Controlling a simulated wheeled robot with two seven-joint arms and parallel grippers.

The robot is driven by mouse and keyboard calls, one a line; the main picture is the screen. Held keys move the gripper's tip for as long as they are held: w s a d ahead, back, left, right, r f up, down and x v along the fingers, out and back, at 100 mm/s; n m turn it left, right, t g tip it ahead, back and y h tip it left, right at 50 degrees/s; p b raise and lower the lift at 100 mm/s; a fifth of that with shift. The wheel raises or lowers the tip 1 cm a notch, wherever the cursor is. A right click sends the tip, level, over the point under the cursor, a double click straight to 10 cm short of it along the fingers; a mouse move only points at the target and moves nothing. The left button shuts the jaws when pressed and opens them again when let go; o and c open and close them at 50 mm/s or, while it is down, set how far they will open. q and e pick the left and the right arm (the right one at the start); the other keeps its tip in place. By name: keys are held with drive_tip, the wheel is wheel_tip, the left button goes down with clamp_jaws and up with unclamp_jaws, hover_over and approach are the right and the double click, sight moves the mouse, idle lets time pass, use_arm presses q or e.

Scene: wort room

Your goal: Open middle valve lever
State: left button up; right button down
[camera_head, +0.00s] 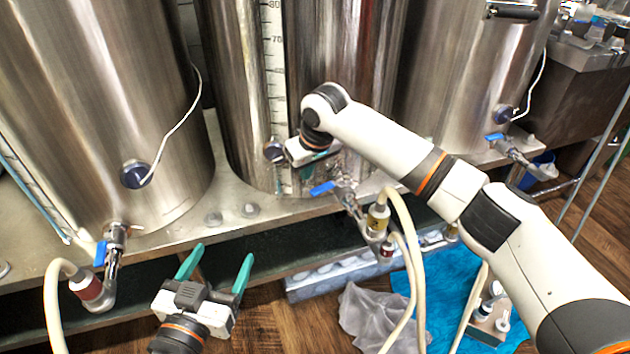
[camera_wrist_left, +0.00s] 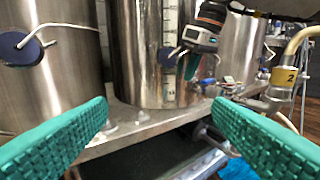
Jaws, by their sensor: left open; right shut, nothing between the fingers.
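The middle valve (camera_head: 345,196) sits low on the front of the middle steel tank. Its blue lever (camera_head: 323,188) sticks out to the left of the valve body. My right gripper (camera_head: 314,156) is just above and slightly left of the lever, against the view of the tank front. It is shut and empty, its fingers mostly hidden behind its own body in the head view. It also shows in the left wrist view (camera_wrist_left: 192,64). My left gripper (camera_head: 216,266) is open and empty, low in front of the ledge, left of and below the lever. Its two green fingers frame the left wrist view (camera_wrist_left: 160,112).
A left valve with a blue lever (camera_head: 101,253) and a right valve with a blue lever (camera_head: 494,136) flank the middle one. Pale hoses (camera_head: 408,235) hang beside the middle valve. A metal ledge (camera_head: 250,211) runs below the tanks. A blue cloth (camera_head: 455,290) lies on the floor.

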sight(331, 186)
use_arm(q)
drive_tip(key=r, duration=0.1)
drive_tip(key=r+t, duration=0.2)
drive_tip(key=shift+d+r+h+b, duration=0.2)
drive_tip(key=shift+d+h+b, duration=0.1)
drive_tip(key=shift+h+b, duration=0.1)
use_arm(e)
drive_tip(key=s+d, duration=0.1)
drive_tip(key=s, duration=0.1)
drive_tip(key=shift+s+d, duration=0.3)
drive_tip(key=shift+d, duration=0.1)
